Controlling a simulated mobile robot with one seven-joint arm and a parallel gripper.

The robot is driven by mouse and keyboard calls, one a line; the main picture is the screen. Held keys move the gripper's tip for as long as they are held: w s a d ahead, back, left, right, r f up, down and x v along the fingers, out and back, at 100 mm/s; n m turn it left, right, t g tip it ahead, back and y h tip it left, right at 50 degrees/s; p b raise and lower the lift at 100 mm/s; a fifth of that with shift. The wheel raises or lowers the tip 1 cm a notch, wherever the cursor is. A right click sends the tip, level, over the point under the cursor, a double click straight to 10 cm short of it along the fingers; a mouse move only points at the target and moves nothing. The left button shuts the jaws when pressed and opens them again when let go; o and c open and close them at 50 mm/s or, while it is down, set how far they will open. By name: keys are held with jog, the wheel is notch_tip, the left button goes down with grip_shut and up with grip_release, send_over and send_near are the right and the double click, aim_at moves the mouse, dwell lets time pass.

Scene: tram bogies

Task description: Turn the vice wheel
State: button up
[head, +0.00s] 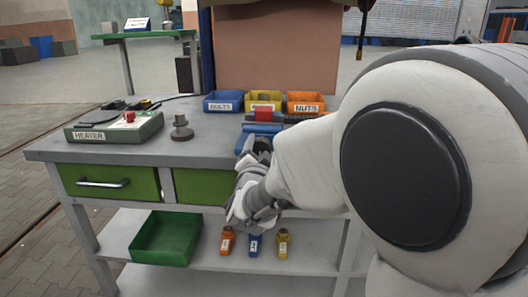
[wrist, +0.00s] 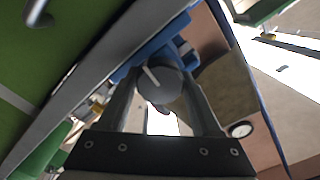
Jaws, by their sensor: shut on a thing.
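The blue vice (head: 262,128) is mounted at the front of the workbench and carries a red block on top. In the wrist view the blue vice body (wrist: 150,48) lies beyond my fingers. The vice wheel (wrist: 160,84) is a grey disc with a pale line across its face, between my two fingers. My gripper (wrist: 163,88) is shut on the wheel, one finger on each side of it. In the head view my gripper (head: 257,150) is at the vice's front, and my arm and hand hide most of the wheel.
The workbench top (head: 215,150) holds a heater box (head: 115,127), a dark round-based piece (head: 181,130) and blue, yellow and orange bins behind the vice. A green tray (head: 165,240) and orange, blue and yellow labelled items sit on the shelf below. My arm covers the right side.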

dwell(0.4)
jog(key=o, duration=1.4)
jog(key=shift+s, duration=0.1)
